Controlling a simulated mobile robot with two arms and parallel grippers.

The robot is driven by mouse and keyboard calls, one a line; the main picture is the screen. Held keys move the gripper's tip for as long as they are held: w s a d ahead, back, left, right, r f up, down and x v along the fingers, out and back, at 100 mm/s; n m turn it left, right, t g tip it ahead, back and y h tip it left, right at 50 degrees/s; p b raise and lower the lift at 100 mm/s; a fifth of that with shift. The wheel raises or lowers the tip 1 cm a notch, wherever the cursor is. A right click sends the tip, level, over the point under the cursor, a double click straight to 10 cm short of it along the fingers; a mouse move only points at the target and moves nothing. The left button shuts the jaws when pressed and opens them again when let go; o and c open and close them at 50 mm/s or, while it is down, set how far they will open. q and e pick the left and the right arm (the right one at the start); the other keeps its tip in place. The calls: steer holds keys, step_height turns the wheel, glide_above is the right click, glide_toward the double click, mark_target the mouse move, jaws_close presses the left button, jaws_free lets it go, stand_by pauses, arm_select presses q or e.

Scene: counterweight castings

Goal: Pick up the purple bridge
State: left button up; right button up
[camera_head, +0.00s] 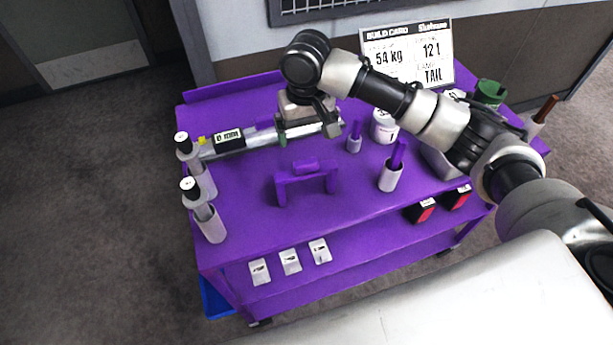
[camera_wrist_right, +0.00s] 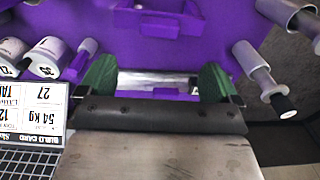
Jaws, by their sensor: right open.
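The purple bridge (camera_head: 305,182) stands on the purple cart top (camera_head: 250,220), near the front middle, with two legs and a raised block on its crosspiece. It also shows at the top of the right wrist view (camera_wrist_right: 160,26). My right gripper (camera_head: 309,133) is open, behind the bridge and apart from it, over the silver bar (camera_head: 265,138). In the right wrist view, its green-padded fingers (camera_wrist_right: 157,80) are spread wide, with part of the bar visible between them. The bridge is outside the fingers. My left gripper does not show.
Grey cylinders with rods (camera_head: 210,224) stand at the cart's left edge. A holder with a purple rod (camera_head: 391,176) stands right of the bridge. White cylinders (camera_head: 384,130) and a build card (camera_head: 408,55) are at the back. Cart top in front of the bridge is clear.

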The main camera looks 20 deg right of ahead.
steer(key=shift+w+d+f, duration=0.1)
steer(key=shift+d+f, duration=0.05)
steer(key=p, duration=0.1)
glide_above(306, 161)
step_height(306, 161, down, 4)
steer(key=shift+w+d+f, duration=0.1)
steer(key=shift+f, duration=0.15)
steer(key=shift+f+p, duration=0.5)
steer(key=shift+f, duration=0.1)
steer(key=f, duration=0.1)
steer(key=f+p, duration=0.1)
steer(key=f, duration=0.1)
steer(key=shift+s+f, duration=0.25)
steer(key=shift+f, duration=0.45)
steer(key=shift+c, duration=0.2)
steer(key=shift+w+r, duration=0.1)
steer(key=c, duration=1.5)
